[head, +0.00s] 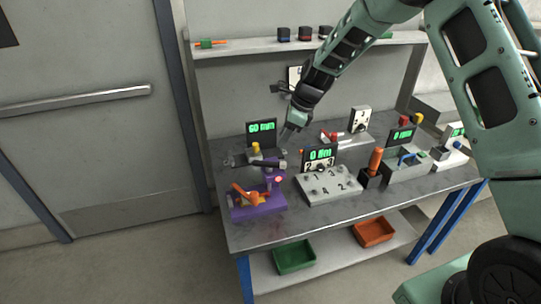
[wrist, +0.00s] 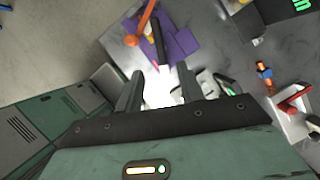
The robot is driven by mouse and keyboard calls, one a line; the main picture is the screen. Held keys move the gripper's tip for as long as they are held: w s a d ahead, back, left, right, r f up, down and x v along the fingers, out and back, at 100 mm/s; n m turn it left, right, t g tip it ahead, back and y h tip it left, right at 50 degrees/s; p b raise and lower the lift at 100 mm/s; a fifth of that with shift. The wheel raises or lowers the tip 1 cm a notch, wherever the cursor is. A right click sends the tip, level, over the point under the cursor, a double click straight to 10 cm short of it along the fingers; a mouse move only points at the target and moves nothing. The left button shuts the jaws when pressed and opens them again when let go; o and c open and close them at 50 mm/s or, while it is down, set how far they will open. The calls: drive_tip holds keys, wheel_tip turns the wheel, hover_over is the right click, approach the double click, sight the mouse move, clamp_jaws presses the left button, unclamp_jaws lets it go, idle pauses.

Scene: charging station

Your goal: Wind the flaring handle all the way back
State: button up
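A purple fixture (head: 258,208) stands at the left end of the workbench and also shows in the wrist view (wrist: 183,44). It carries an orange lever (head: 246,194) low down and a dark bar-like handle (head: 266,163) across the top of its post. I cannot tell for sure which is the flaring handle. In the wrist view the orange lever (wrist: 147,16) and dark bar (wrist: 160,40) lie beyond my fingertips. My gripper (wrist: 158,82) is open, with a bright pale area between its fingers. In the head view my gripper (head: 284,138) hangs above and right of the fixture, apparently not touching it.
A display reading 60 (head: 261,133) stands behind the fixture. To the right are a numbered grey block (head: 328,186), an orange-handled tool (head: 375,160) and a grey box (head: 410,164). Green (head: 295,256) and orange (head: 373,231) bins sit below. A shelf (head: 240,49) runs above.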

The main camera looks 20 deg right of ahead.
sight(269, 162)
drive_tip(key=p+x, duration=0.3)
drive_tip(key=x, duration=0.7)
drive_tip(key=shift+w+a+f, duration=0.1)
drive_tip(key=shift+a+f, duration=0.1)
drive_tip(key=shift+c, duration=0.4)
clamp_jaws()
